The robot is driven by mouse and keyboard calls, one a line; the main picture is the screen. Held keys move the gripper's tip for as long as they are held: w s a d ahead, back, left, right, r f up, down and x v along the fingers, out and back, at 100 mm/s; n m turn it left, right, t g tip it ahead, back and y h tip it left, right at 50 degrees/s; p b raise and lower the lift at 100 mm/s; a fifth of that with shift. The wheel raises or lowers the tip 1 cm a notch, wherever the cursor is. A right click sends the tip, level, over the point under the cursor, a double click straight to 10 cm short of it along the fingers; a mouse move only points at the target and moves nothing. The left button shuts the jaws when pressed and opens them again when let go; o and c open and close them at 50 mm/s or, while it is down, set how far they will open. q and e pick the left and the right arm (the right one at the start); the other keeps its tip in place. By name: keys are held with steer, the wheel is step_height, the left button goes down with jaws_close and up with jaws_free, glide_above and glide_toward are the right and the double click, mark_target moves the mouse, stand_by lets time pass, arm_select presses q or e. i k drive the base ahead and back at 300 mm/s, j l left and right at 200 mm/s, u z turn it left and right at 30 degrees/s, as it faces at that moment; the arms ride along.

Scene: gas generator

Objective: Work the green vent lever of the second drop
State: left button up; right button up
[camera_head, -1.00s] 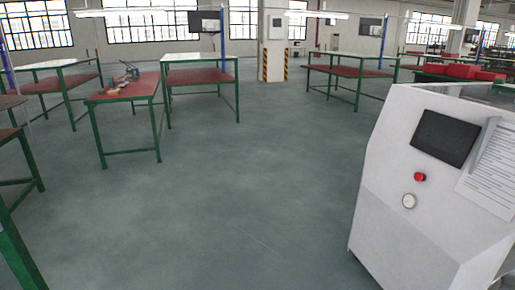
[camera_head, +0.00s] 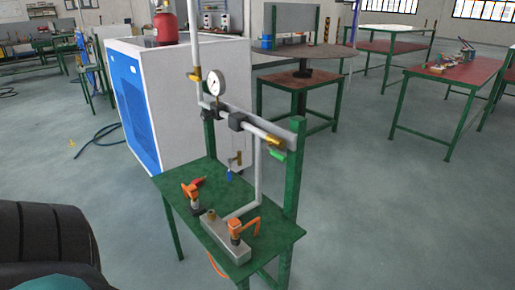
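A small green lever (camera_head: 278,155) sits at the right end of a horizontal grey pipe (camera_head: 256,131), beside a brass fitting (camera_head: 273,140). A blue lever (camera_head: 230,176) hangs below a brass valve further left. A round white gauge (camera_head: 216,83) stands above the pipe. The pipework is mounted on a small green table (camera_head: 284,232). I cannot tell from this view which drop is the second. Neither of my grippers is in view.
Orange-handled tools (camera_head: 244,226) and a metal block (camera_head: 226,242) are on the green table. A white and blue cabinet (camera_head: 179,98) stands behind it, with a red cylinder (camera_head: 165,28) on top. A black ribbed object (camera_head: 45,240) fills the lower left. Floor to the right is clear.

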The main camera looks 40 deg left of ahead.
mark_target(265, 146)
steer(key=i+l+u, duration=0.1)
steer(key=u, duration=0.35)
steer(key=i+l+u, duration=0.1)
steer(key=u, duration=0.3)
steer(key=i+l+u, duration=0.1)
steer(key=u, duration=0.35)
steer(key=l, duration=0.1)
